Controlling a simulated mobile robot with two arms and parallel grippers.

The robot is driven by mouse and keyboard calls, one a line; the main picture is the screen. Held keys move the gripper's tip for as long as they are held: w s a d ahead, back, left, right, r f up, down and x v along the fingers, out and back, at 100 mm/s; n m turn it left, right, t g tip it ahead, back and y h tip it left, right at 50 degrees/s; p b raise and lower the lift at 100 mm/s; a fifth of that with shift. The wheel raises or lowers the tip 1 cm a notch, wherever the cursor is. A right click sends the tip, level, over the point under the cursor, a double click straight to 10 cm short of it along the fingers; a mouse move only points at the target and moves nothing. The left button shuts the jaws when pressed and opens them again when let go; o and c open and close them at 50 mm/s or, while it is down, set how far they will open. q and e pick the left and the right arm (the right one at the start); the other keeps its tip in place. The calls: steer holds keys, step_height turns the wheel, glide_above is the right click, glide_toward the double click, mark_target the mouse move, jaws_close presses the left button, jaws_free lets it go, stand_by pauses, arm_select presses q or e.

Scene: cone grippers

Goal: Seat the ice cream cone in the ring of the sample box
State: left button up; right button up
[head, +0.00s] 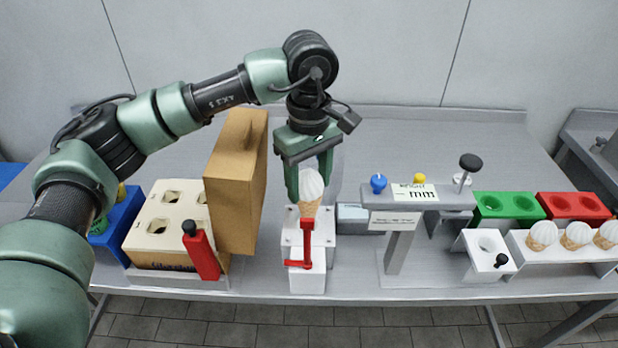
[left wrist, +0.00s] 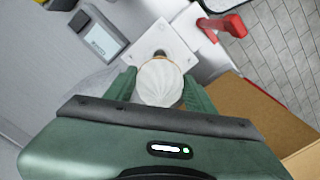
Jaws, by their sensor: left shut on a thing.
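The ice cream cone (head: 310,207), white swirl on a tan wafer, is upright between the fingers of my left gripper (head: 309,186), which is shut on it. In the left wrist view the cone (left wrist: 160,84) shows from above between the green fingers (left wrist: 160,94). It is at a white stand (head: 317,257) with a red lever (head: 306,243); I cannot tell whether its tip touches the stand. My right gripper is not in view.
The tall cardboard box (head: 238,185) stands between the white stand and the cream box. A red clamp with a black knob (head: 202,253) is at the cream box's front. A grey gauge post (head: 400,245) stands right, then a rack of several cones (head: 560,262).

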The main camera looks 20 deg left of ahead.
mark_target(309, 169)
arm_select(q)
steer(key=shift+f, duration=0.6)
steer(key=shift+f+b, duration=1.75)
steer(key=shift+b, duration=0.1)
steer(key=o, duration=1.1)
steer(key=shift+c, duration=0.2)
step_height(309, 169, up, 8)
steer(key=shift+d+f+b, duration=0.1)
steer(key=shift+b, duration=0.55)
